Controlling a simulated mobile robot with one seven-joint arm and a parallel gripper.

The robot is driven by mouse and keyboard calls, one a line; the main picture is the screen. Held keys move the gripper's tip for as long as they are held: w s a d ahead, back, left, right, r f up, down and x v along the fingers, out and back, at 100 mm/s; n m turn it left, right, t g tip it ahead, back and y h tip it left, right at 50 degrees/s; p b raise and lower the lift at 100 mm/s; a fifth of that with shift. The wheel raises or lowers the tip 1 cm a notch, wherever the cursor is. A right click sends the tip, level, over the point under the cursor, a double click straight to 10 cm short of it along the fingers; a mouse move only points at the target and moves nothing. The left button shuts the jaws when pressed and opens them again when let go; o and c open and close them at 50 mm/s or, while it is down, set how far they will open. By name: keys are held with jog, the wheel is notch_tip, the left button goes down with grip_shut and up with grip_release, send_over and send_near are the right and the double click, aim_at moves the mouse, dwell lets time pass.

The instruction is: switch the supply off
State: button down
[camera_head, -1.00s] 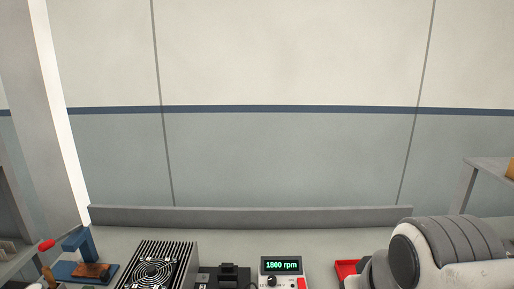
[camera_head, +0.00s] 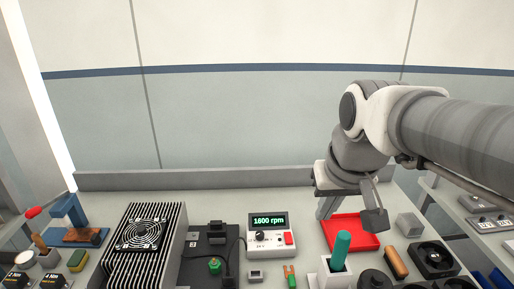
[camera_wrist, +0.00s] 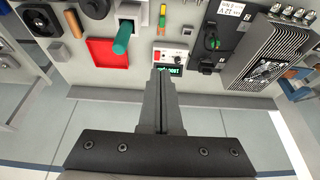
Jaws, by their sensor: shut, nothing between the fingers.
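The supply (camera_head: 267,239) is a small white box with a green-lit display reading 1600 rpm. I cannot tell the switch's position.
A red tray (camera_head: 350,232) lies right of the supply. A teal-handled tool (camera_head: 341,250) stands upright in a white holder in front of it. A finned heat sink with a fan (camera_head: 143,256) and a black fixture (camera_head: 212,262) stand to the left. A fan (camera_head: 434,259) is at right.

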jog(key=w+f+g, duration=0.1)
jog(key=w, duration=0.7)
jog(key=g+b, duration=0.2)
jog(key=g, duration=0.1)
send_over(290, 232)
notch_tip(290, 232, down, 17)
notch_tip(290, 232, down, 13)
jog(key=shift+f, duration=0.2)
jog(key=shift+w+f, duration=0.1)
jog(key=shift+f, duration=0.15)
